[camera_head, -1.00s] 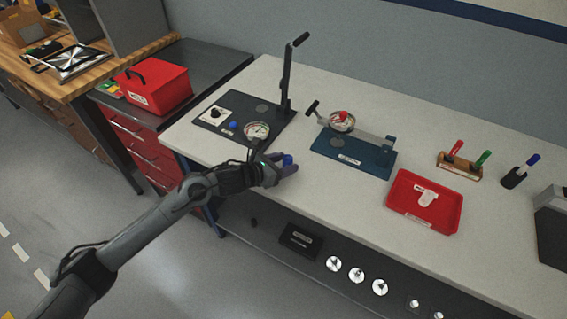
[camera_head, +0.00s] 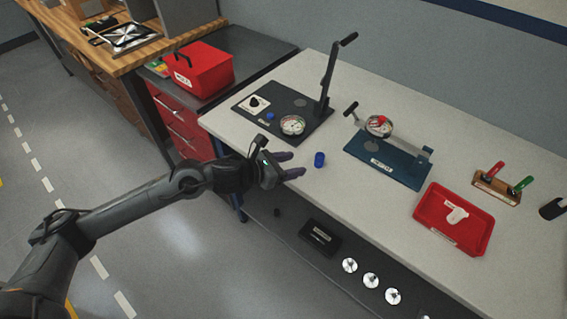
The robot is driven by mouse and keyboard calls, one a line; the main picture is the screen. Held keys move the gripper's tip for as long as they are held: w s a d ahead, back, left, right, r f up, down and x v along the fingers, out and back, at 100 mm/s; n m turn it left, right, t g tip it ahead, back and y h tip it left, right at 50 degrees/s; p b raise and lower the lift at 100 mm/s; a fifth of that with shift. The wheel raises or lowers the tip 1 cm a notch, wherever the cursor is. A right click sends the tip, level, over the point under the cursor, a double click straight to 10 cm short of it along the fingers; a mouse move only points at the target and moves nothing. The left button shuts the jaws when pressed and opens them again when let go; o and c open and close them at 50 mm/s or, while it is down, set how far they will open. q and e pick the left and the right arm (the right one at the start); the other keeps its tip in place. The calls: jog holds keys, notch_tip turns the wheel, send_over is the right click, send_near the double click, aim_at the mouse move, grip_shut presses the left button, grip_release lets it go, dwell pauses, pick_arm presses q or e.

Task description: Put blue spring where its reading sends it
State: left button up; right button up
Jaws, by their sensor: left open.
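A small blue cylinder, the blue spring (camera_head: 319,159), stands on the pale bench top near its front edge. My left gripper (camera_head: 296,165) is open and empty just left of the spring, its fingers pointing toward it with a small gap between. Behind the spring is a dark tester plate (camera_head: 318,118) with a tall lever (camera_head: 328,75), a round dial gauge (camera_head: 292,125) and a small blue piece (camera_head: 270,116). The dial reading is too small to make out. My right gripper is out of view.
A blue fixture (camera_head: 400,172) with a second dial (camera_head: 379,125) stands to the right. Beyond it are a red tray (camera_head: 478,247) holding a white piece and a marker holder (camera_head: 493,192). A red box (camera_head: 203,67) sits on the left cabinet. Bench around the spring is clear.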

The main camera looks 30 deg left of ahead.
pick_arm(q)
jog(key=s+d+f+m+g+y, duration=0.1)
jog(key=s+f+m, duration=0.3)
jog(key=s+m, duration=0.6)
jog(key=s+f+m+g+y, duration=0.3)
jog(key=s+f+m+g, duration=0.1)
jog(key=s+m, duration=0.6)
jog(key=s+d+f+m+g+y, duration=0.1)
jog(key=s+f+m+g, duration=0.2)
jog(key=s+f+m, duration=0.3)
jog(key=s+m, duration=0.4)
jog(key=m, duration=0.2)
jog(key=shift+d+m+y, duration=0.3)
jog(key=shift+y, duration=0.1)
jog(key=shift+s, duration=0.1)
